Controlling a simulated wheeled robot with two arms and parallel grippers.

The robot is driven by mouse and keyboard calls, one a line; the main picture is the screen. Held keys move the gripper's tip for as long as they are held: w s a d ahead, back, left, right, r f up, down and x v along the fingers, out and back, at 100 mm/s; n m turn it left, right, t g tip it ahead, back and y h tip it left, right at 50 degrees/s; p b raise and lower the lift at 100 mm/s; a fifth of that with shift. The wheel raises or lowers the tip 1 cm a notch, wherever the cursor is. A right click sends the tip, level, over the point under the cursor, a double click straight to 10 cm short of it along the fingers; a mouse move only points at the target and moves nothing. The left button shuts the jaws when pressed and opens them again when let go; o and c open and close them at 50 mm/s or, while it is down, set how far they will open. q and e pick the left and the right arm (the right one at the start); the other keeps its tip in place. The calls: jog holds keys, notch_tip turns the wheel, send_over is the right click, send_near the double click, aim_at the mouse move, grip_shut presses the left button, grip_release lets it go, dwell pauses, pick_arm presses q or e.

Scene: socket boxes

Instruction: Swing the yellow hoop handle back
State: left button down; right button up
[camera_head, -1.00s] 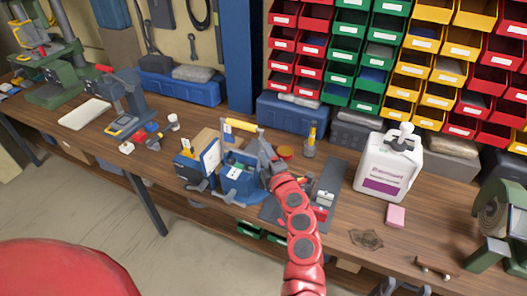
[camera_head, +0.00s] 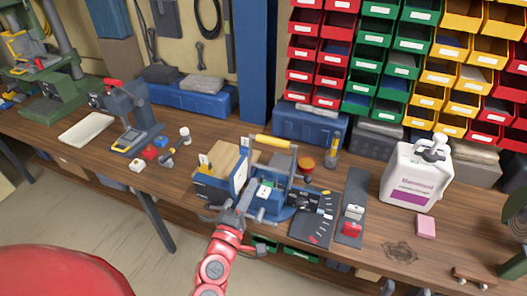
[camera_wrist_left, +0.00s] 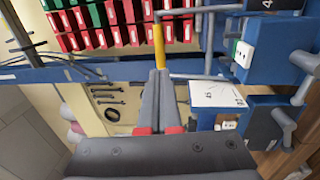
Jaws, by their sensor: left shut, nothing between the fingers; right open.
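The yellow hoop handle (camera_head: 273,141) is a yellow bar on grey side arms. It stands upright above the blue socket box (camera_head: 266,207) in the middle of the bench. My left gripper (camera_head: 248,192) is shut and empty at the front left of the box, below the handle. In the wrist view its closed fingers (camera_wrist_left: 160,75) point towards the yellow bar (camera_wrist_left: 160,45), which appears just beyond their tips; contact cannot be told. My right gripper (camera_head: 402,289) shows only its tips at the bottom edge, apart and away from the box.
A wooden-lidded blue box (camera_head: 211,187) stands close on the left. A dark socket tray (camera_head: 313,228) lies on the right. A white canister (camera_head: 412,175) is further right.

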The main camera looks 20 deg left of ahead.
pick_arm(q)
jog(key=b, duration=0.5)
send_near(271, 144)
jog(key=w+p, duration=0.2)
jog(key=w, duration=0.1)
jog(key=w+p, duration=0.1)
jog(key=w, duration=0.1)
jog(key=shift+w+d+r, duration=0.2)
jog(key=shift+w+r, duration=0.05)
jog(key=shift+r, duration=0.05)
jog(key=shift+w+r, duration=0.1)
jog(key=shift+w, duration=0.55)
